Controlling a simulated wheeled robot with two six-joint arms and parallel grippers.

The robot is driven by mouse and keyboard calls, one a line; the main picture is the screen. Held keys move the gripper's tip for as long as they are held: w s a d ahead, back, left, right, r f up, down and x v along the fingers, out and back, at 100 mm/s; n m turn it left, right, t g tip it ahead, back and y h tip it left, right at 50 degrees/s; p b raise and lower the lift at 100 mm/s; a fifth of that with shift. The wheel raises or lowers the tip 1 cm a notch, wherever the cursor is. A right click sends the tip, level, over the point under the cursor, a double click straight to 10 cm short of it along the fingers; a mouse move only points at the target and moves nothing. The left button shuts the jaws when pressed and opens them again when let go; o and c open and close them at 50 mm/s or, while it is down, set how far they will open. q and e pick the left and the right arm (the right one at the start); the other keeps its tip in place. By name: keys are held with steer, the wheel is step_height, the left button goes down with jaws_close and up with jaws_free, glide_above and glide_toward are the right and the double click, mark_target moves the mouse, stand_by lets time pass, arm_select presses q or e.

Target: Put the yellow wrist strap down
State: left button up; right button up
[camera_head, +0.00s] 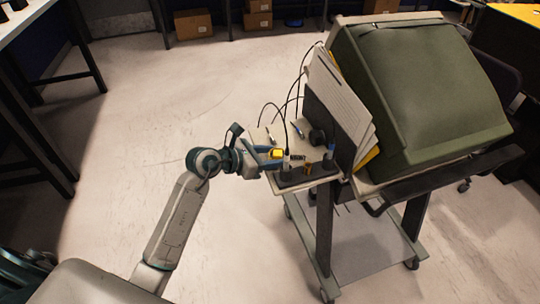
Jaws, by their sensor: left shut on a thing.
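My left gripper (268,157) reaches in from the left to the near left edge of a wheeled cart. It is shut on a small yellow thing, which I take to be the yellow wrist strap (277,153). The strap is at the height of the cart's top shelf (277,187), among small items. I cannot tell whether it touches the shelf. The gripper's fingers hide part of it. My right gripper is not in view.
A large green case (430,85) and upright papers (338,105) fill the cart's right side. Thin black cables rise from the shelf near my gripper. A dark strip with small items (305,175) lies along the shelf's near edge. The floor (170,110) on the left is clear.

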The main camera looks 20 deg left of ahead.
arm_select(q)
steer(key=o, duration=1)
steer(key=shift+c, duration=0.2)
steer(key=shift+r, duration=0.15)
steer(key=v, duration=1.2)
